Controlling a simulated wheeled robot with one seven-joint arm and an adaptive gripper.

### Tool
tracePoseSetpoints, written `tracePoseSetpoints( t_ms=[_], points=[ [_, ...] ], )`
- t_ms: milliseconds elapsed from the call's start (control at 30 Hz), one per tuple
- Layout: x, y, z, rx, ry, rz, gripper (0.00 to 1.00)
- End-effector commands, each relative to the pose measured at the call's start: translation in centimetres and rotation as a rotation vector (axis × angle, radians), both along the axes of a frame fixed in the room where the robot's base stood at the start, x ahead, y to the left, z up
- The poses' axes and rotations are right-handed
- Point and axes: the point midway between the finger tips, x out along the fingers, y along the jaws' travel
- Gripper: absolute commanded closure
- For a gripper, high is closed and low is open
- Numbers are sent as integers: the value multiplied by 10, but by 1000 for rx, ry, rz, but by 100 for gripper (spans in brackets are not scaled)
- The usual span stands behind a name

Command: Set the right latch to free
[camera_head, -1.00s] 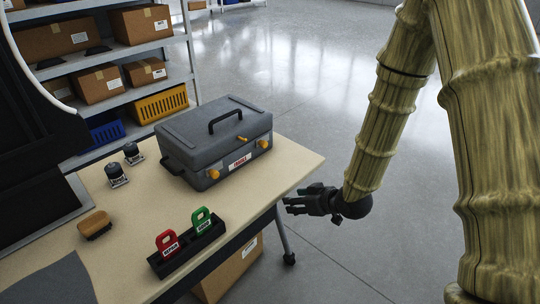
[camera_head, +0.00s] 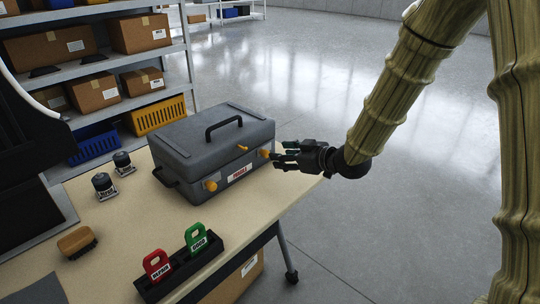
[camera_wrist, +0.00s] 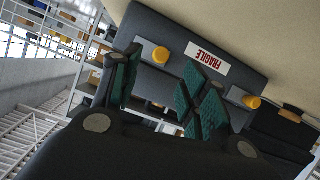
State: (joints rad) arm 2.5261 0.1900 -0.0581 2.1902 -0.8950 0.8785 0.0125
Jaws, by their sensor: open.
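A grey case (camera_head: 205,142) with a black handle stands closed on the table. Its front has a FRAGILE label (camera_head: 239,172) between two yellow latches. The right latch (camera_head: 264,153) is beside my fingertips; the left latch (camera_head: 210,185) is clear. A small yellow lever (camera_head: 242,148) sits above the label. My gripper (camera_head: 279,151) is open and empty, just right of the case front. In the wrist view, which is turned over, the right latch (camera_wrist: 160,56) appears between the two green-padded fingers. I cannot tell whether they touch it.
A black holder with a red tag (camera_head: 156,264) and a green tag (camera_head: 196,239) lies at the front edge of the table (camera_head: 125,240). Shelves with boxes are behind. Open floor lies to the right.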

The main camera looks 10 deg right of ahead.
Motion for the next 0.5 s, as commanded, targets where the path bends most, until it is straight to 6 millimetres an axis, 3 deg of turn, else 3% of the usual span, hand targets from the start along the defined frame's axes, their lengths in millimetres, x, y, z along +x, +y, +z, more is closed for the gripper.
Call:
tracePoseSetpoints(
  t_ms=[200,500],
  points=[
    [27,20,-15,-1,-1,0,56],
    [48,34,-25,0,0,-2,56]
  ],
)
